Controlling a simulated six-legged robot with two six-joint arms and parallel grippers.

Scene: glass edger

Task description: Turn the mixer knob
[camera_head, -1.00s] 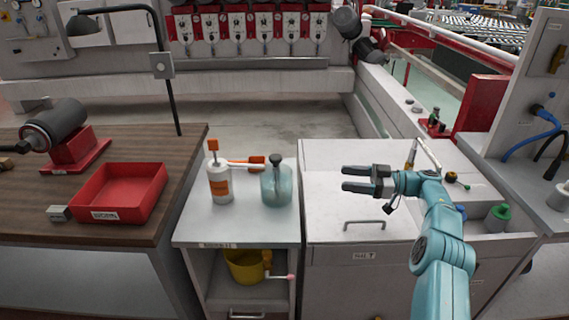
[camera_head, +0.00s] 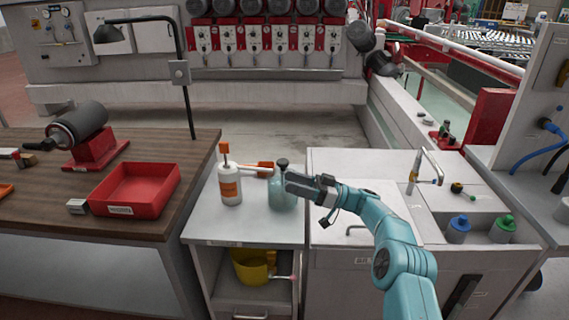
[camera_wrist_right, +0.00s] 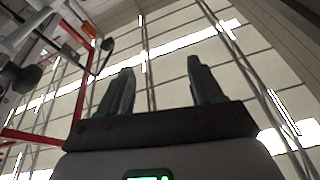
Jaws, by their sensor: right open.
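My right gripper (camera_head: 290,184) is level in the head view, in front of the blue-green glass jar (camera_head: 281,202) and hiding part of it; I cannot tell whether they touch. Its jaws are open and empty in the right wrist view (camera_wrist_right: 160,68). A slim tap (camera_head: 416,172) stands at the back of the white sink unit, to the right of this gripper. I cannot tell which part is the mixer knob. My left gripper is not in view.
A white bottle with an orange top (camera_head: 229,186) stands left of the jar on a small cabinet (camera_head: 215,232). Blue-capped (camera_head: 458,229) and green-capped (camera_head: 503,228) containers stand at the sink's right. A red tray (camera_head: 125,208) lies on the wooden bench.

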